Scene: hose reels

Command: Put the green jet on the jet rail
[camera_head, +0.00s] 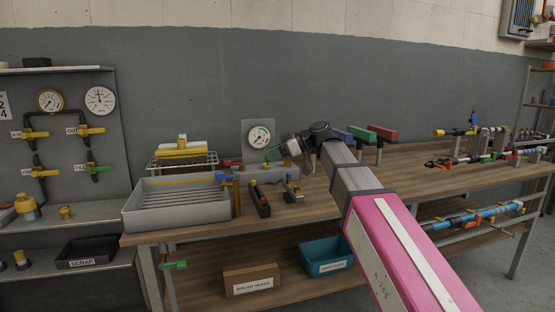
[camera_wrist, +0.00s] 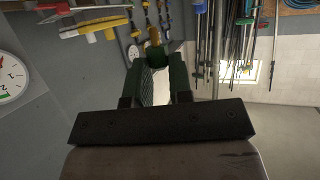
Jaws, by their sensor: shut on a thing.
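My gripper (camera_head: 284,150) is raised above the workbench, in front of the wall gauge. Its jaws are shut on a small green piece with a brass-coloured tip, which I take for the green jet (camera_head: 272,155). In the wrist view the green jet (camera_wrist: 159,57) sits between the fingertips, its brass end pointing away from me. The jet is clear of the bench top.
A grey ribbed tray (camera_head: 140,220) is at the bench's left, with a wire rack carrying yellow pieces (camera_head: 183,148) behind it. Blue, green and red blocks (camera_head: 383,132) stand right of my arm. Pipe fittings (camera_head: 470,160) occupy the far right. Bench between is mostly clear.

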